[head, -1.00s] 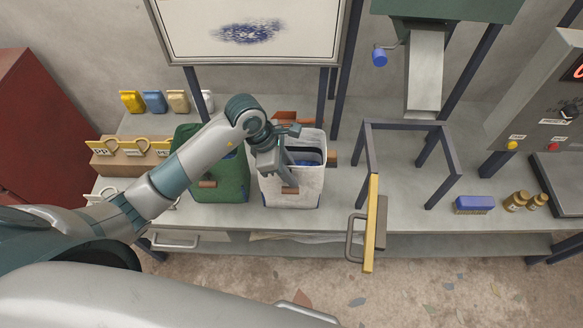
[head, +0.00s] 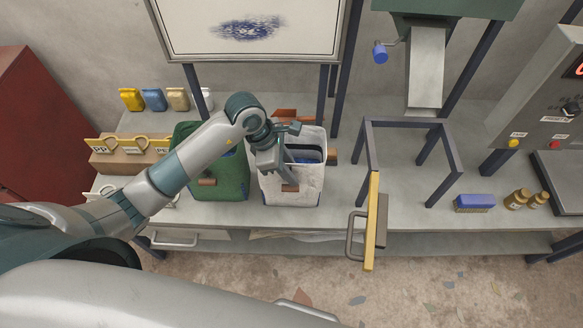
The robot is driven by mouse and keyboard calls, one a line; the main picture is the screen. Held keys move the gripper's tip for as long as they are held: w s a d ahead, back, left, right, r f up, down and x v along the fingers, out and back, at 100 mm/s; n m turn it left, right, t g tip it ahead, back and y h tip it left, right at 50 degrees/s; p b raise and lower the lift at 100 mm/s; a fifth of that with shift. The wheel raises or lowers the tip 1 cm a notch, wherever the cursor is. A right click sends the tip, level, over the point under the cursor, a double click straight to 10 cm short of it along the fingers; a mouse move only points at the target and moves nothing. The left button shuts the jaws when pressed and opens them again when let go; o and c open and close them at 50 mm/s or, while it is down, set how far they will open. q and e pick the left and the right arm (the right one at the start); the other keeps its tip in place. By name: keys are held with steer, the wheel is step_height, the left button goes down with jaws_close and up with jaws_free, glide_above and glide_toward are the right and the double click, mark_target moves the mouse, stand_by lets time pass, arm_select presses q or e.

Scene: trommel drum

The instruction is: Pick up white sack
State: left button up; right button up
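The white sack (head: 307,188) stands upright on the grey bench near the middle of the head view. It has an open top with blue inside and reddish-brown handles. One handle (head: 290,188) is on its near side, one is at the back and one at the right. My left gripper (head: 284,174) is over the left part of the sack's opening, pointing down, its tips close to the near handle. The hand hides part of the rim, and I cannot tell whether the fingers are apart or touch the sack. My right gripper is not in view.
A green sack (head: 232,178) stands close on the left, under my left forearm. A dark frame (head: 372,150) and a yellow-edged bar (head: 372,222) stand to the right. A framed panel (head: 250,55) is behind. Small bags (head: 154,99) line the back left.

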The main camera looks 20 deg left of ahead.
arm_select(q)
steer(key=shift+f, duration=0.1)
steer(key=shift+c, duration=0.6)
jaws_close()
stand_by(1.1)
